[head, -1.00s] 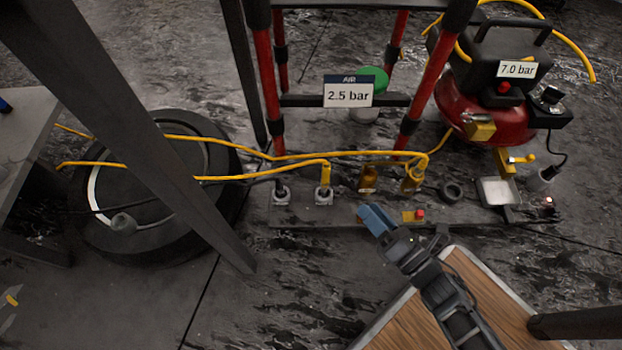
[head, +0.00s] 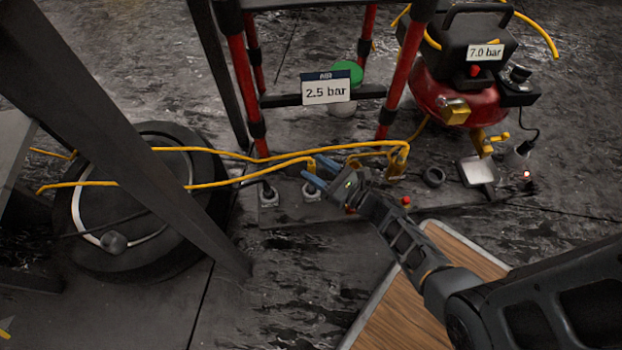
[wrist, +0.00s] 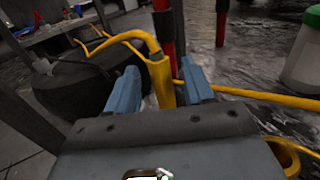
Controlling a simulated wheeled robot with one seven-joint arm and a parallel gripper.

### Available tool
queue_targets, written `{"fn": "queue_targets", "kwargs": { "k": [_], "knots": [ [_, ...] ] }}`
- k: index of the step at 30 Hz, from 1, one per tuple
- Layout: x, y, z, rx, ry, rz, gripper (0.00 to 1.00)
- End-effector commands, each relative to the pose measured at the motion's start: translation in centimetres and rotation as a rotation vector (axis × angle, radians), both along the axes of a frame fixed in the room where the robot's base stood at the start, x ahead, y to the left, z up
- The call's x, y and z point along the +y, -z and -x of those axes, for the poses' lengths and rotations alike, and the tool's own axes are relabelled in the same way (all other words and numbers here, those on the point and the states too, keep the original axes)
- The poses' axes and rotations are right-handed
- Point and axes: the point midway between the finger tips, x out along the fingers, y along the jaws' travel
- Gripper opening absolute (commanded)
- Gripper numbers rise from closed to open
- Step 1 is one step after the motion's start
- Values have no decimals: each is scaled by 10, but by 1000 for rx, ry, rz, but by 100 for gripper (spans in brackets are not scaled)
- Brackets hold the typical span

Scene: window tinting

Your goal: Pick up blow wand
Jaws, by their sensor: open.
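A yellow upright handle with a yellow hose at its top, apparently the blow wand (head: 311,164), stands at a floor-level dark plate. In the wrist view the yellow handle (wrist: 161,80) stands between and slightly beyond the two blue fingers. My gripper (head: 320,173) is open and reaches this handle from the right. In the wrist view the gripper (wrist: 159,84) has a finger on each side of the handle, with gaps visible. The handle's lower end is hidden by my gripper in both views.
A second yellow fitting (head: 397,164) stands to the right on the dark plate. Yellow hoses (head: 225,184) run left past a black tyre (head: 95,255). Red posts (head: 393,90) rise behind, with a 2.5 bar sign (head: 326,91). A red compressor (head: 470,100) stands back right; a wooden top (head: 400,310) is in front.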

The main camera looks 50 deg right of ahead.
Motion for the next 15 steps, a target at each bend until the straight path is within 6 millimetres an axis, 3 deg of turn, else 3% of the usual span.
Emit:
{"fn": "queue_targets", "kwargs": {
  "k": [6, 13, 15],
  "knots": [
    [0, 1, -22, 0, 0, -1, 52],
    [0, 0, -23, 0, 0, -1, 52],
    [0, 0, -23, 0, 0, -1, 46]
  ]
}}
